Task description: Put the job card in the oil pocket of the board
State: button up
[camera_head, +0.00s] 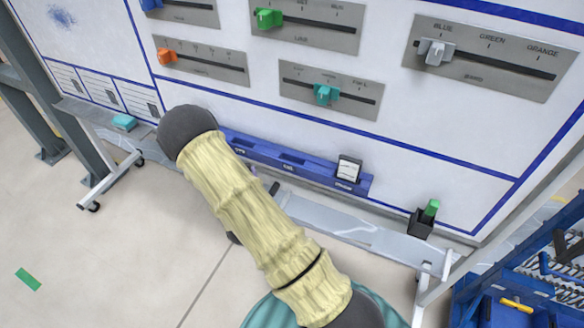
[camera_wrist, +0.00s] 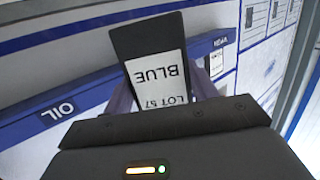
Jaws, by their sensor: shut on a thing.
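The job card (camera_wrist: 165,45) is a dark card with a white label reading "LOT 57 BLUE", upside down in the wrist view. My gripper (camera_wrist: 165,92) is shut on it. I cannot tell the card's exact distance from the rail. In the head view, the board (camera_head: 400,110) carries the blue rail (camera_head: 320,172); my arm hides my gripper and the held card.
A white-labelled card (camera_head: 348,168) stands at the rail's right end. A black holder (camera_head: 420,224) with a green piece is further right on the ledge. Coloured sliders are above. A blue rack (camera_head: 515,285) stands at lower right.

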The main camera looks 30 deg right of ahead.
jog(key=s+r+m+g+h+b, duration=0.1)
jog(key=s+r+m+g+h, duration=0.1)
jog(key=s, duration=0.5)
jog(key=s+d+r+m+g+h+b, duration=0.1)
jog(key=s+r+m+g+h, duration=0.2)
jog(key=s+r, duration=0.4)
jog(key=r+m+h, duration=0.1)
jog(key=h, duration=0.1)
jog(key=shift+s+m+h, duration=0.3)
jog(key=shift+m+h, duration=0.1)
jog(key=x, duration=0.5)
jog(key=r+x, duration=0.1)
jog(key=x, duration=0.5)
jog(key=r+x, duration=0.1)
jog(key=x, duration=0.4)
jog(key=shift+w+d, duration=0.25)
jog(key=shift+d, duration=0.05)
jog(key=shift+s, duration=0.1)
